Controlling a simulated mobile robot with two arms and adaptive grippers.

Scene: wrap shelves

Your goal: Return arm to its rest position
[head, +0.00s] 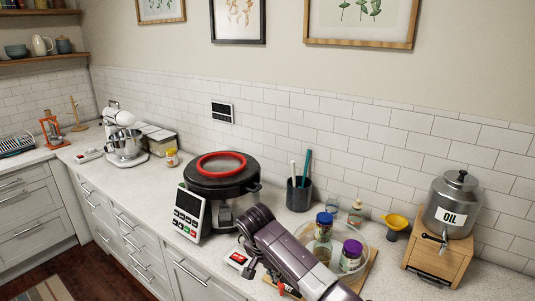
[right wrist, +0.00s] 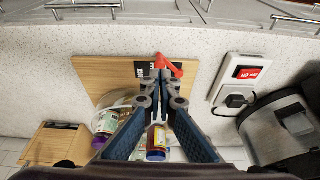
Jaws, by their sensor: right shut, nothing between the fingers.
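My right arm reaches in from the bottom of the head view, over the counter's front part. My right gripper shows in the right wrist view (right wrist: 160,78), with its two fingers shut and empty. Its tips are above a wooden board (right wrist: 95,75), close to a small red item (right wrist: 168,66) and a black label with white print (right wrist: 143,70). I cannot tell if the tips touch them. In the head view the fingers are mostly hidden by the arm. My left gripper is not in view.
A glass tray (head: 368,252) holds jars with blue (head: 324,218) and purple (head: 352,249) lids beside the arm. An oil dispenser (head: 451,207) on a wooden stand is right. A black cooker (head: 221,177) and keypad panel (head: 188,213) are left. A utensil cup (head: 299,195) stands behind.

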